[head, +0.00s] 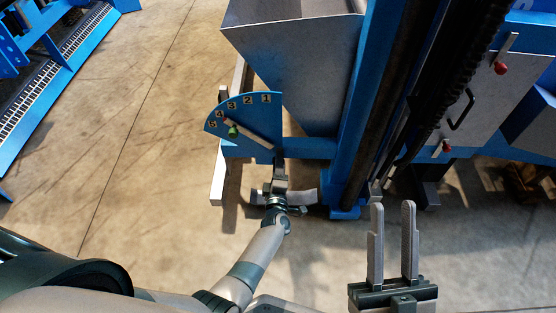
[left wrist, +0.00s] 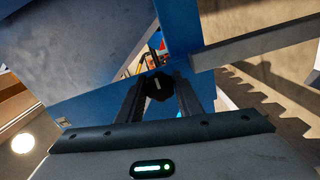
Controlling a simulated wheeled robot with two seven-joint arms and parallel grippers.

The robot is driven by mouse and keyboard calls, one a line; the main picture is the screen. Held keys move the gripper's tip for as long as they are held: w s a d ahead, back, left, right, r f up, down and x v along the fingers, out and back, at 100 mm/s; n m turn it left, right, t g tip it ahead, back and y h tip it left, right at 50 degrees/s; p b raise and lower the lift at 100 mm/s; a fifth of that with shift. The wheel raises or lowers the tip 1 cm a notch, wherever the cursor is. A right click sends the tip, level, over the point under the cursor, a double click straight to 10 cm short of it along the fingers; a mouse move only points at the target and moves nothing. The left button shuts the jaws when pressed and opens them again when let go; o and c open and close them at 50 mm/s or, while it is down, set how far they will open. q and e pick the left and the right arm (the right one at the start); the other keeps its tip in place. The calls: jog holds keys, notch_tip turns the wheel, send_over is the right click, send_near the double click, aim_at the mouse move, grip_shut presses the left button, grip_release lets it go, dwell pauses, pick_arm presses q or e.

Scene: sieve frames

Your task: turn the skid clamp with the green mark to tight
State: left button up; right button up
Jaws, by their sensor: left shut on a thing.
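A black lobed clamp knob (left wrist: 159,86) with a pale line on its face sits at the lower edge of the blue frame (left wrist: 105,88), between my left fingers in the left wrist view. My left gripper (left wrist: 159,92) is shut on it; in the head view this gripper (head: 280,178) is below the blue numbered plate, and its hand hides the knob. I cannot clearly make out a green mark on the knob. My right gripper (head: 392,208) is open and empty above the floor at the lower right.
The blue plate (head: 262,122) numbered 1 to 5 carries a lever with a green ball knob (head: 233,131). A grey hopper (head: 305,65) stands behind, beside a blue column (head: 360,100). Red-knobbed levers (head: 501,68) are at right.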

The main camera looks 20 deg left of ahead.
pick_arm(q)
jog(key=o, duration=1)
jog(key=shift+o, duration=0.2)
jog(key=p+v, duration=0.1)
jog(key=v, duration=0.6)
jog(key=shift+s, duration=0.25)
pick_arm(e)
jog(key=f+g, duration=0.1)
jog(key=a+f+g, duration=0.1)
jog(key=f, duration=0.1)
jog(key=shift+w+a+f, duration=0.15)
jog(key=shift+w+f, duration=0.05)
jog(key=shift+f, duration=0.05)
pick_arm(q)
jog(key=shift+d, duration=0.15)
